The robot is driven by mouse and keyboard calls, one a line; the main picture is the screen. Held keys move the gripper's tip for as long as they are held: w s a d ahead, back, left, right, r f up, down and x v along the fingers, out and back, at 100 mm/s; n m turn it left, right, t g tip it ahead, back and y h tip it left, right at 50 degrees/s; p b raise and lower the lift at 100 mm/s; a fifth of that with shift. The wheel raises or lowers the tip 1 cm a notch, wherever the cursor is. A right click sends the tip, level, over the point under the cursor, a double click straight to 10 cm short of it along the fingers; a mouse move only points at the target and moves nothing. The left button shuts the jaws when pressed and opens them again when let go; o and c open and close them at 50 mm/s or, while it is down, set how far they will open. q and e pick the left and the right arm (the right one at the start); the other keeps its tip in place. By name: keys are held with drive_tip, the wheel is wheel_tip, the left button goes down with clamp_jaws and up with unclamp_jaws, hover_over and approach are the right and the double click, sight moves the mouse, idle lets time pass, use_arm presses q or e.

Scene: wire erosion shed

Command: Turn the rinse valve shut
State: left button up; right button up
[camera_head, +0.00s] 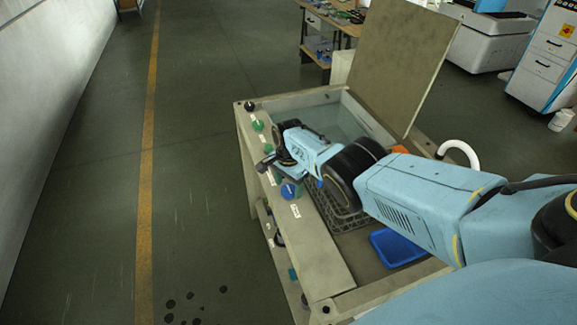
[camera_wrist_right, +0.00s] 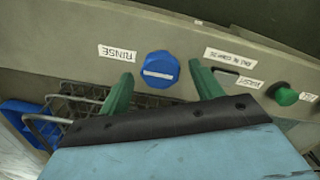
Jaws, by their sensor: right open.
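The rinse valve is a round blue knob with a white bar (camera_wrist_right: 158,72) on the panel beside an upside-down RINSE label (camera_wrist_right: 118,53). In the right wrist view its bar runs roughly along the panel. The knob also shows in the head view (camera_head: 289,191). My right gripper (camera_wrist_right: 162,74) is open, with its green fingers on either side of the knob in the picture. No contact shows, and I cannot tell the depth between fingertips and knob. In the head view my right gripper (camera_head: 270,165) is over the panel edge, its fingers hard to make out. My left gripper is not in view.
A green knob (camera_wrist_right: 286,95) sits further along the panel. Another green knob (camera_head: 257,126) and a black knob (camera_head: 250,106) are on the far panel end. A dark mesh basket (camera_head: 350,221) and a blue tray (camera_head: 398,249) are inside the tank. A raised lid (camera_head: 405,55) stands behind.

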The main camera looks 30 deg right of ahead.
sight(288, 188)
wheel_tip(288, 188, up, 13)
drive_tip(key=p, duration=0.4)
drive_tip(key=shift+f+p, duration=0.2)
drive_tip(key=shift+p, duration=0.2)
